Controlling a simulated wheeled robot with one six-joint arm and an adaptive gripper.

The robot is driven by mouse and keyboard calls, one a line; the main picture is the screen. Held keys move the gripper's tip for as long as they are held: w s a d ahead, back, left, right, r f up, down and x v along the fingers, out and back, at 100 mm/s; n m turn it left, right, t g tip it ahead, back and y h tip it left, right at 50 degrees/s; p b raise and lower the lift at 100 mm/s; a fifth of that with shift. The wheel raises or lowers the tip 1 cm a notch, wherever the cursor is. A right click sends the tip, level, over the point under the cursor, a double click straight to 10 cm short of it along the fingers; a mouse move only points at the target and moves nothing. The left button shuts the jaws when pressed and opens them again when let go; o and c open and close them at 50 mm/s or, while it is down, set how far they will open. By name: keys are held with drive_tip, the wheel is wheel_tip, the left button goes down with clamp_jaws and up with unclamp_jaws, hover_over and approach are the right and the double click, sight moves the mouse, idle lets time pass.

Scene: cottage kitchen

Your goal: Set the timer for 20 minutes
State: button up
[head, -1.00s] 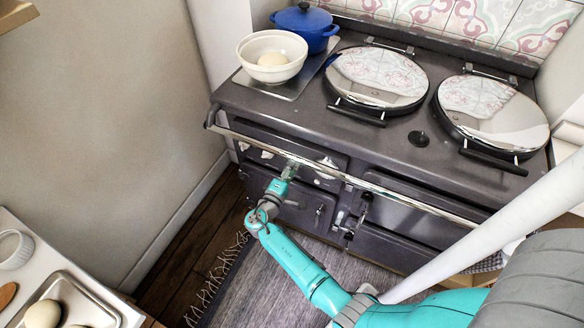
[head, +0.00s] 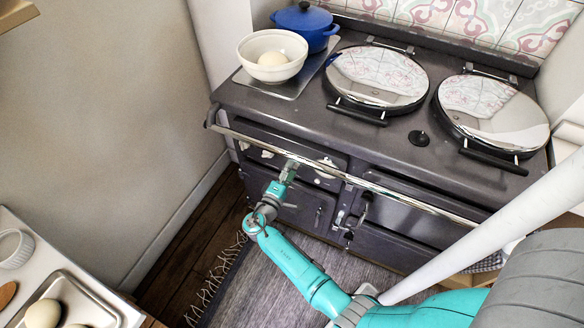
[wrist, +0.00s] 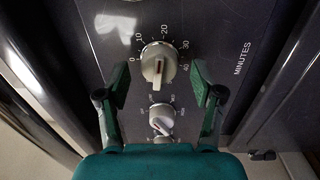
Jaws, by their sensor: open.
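The timer knob (wrist: 159,62) is a round cream knob on the dark stove panel in the wrist view. Its dial runs from 0 at the left over 10, 20 at the top and 30 to 40 at the right, with MINUTES printed beside it. A dark reddish line shows on its raised grip; I cannot tell which number it marks. My gripper (wrist: 160,86) is open, one finger on each side of the knob, apart from it in the picture. In the head view my gripper (head: 289,170) is at the stove front by the rail, hiding the knob.
A second knob (wrist: 162,118) sits below the timer. A chrome rail (head: 330,171) crosses the stove front (head: 385,246) above the panel. A white bowl (head: 271,75) and blue pot (head: 318,17) stand on top. A fringed rug (head: 245,285) lies on the floor.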

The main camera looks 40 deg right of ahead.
drive_tip(key=v, duration=1)
drive_tip(key=shift+s+a, duration=0.2)
drive_tip(key=shift+a, duration=0.1)
drive_tip(key=shift+f, duration=0.15)
drive_tip(key=s+f+n+t+y, duration=0.1)
drive_tip(key=s+f+n+y, duration=0.1)
drive_tip(key=s+f+y, duration=0.65)
drive_tip(key=s+a+f+t+y, duration=0.1)
drive_tip(key=s+a+y, duration=0.15)
drive_tip(key=s, duration=0.55)
drive_tip(key=s+a+f+t+y, duration=0.1)
drive_tip(key=s+a+y, duration=0.15)
drive_tip(key=s, duration=0.45)
drive_tip(key=s+a+r+m+t+y, duration=0.2)
drive_tip(key=s+a+r+y, duration=0.3)
drive_tip(key=s+r, duration=0.55)
wheel_tip(320, 180, up, 18)
drive_tip(key=s+a+m+t, duration=0.1)
drive_tip(key=a+m+t, duration=0.1)
drive_tip(key=m+t, duration=0.1)
drive_tip(key=shift+s+m+t+h, duration=0.3)
drive_tip(key=shift+m+t+h, duration=0.1)
drive_tip(key=shift+t+h, duration=0.1)
